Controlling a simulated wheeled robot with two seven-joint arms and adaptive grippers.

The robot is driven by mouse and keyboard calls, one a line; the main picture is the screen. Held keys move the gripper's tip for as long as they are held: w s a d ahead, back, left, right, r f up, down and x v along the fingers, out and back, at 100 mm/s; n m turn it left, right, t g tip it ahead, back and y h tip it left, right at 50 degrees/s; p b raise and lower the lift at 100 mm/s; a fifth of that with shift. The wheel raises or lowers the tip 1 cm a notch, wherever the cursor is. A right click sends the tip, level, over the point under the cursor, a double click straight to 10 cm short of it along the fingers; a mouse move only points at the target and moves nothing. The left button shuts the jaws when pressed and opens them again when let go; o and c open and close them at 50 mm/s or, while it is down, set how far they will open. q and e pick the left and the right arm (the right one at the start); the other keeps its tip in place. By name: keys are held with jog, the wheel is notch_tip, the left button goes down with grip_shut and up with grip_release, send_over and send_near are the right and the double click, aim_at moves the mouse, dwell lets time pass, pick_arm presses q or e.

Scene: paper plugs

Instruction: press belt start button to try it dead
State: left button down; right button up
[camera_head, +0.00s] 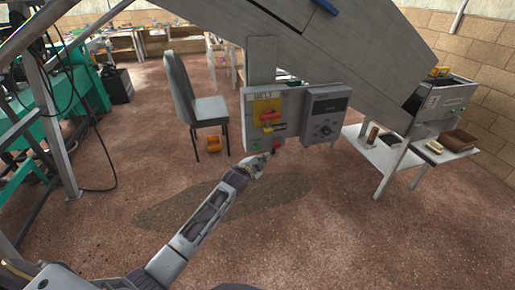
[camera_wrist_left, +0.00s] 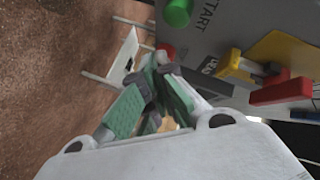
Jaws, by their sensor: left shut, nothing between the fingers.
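The grey belt control box (camera_head: 248,128), labelled BELT, hangs under a pale sloping beam. The green start button (camera_head: 255,146) is low on its face, and a red button (camera_head: 277,143) is to its right. In the left wrist view the green button (camera_wrist_left: 177,12) is beside the word START, and the red button (camera_wrist_left: 166,49) is near my fingertips. My left gripper (camera_head: 268,156) is shut and empty just below the buttons; its fingers (camera_wrist_left: 160,68) appear apart from the green button. Contact with the red button cannot be told. My right gripper is not in view.
A yellow plate (camera_head: 267,106) with a red handle (camera_head: 279,128) is above the buttons. A second grey box (camera_head: 325,117) adjoins on the right. A chair (camera_head: 207,108) stands behind left, and a white table (camera_head: 383,158) at right. The floor in front is open.

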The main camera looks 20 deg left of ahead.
pick_arm(q)
jog(key=shift+s+d+p, duration=0.6)
jog(key=shift+s+p, duration=0.05)
jog(key=shift+s, duration=0.3)
dwell(0.4)
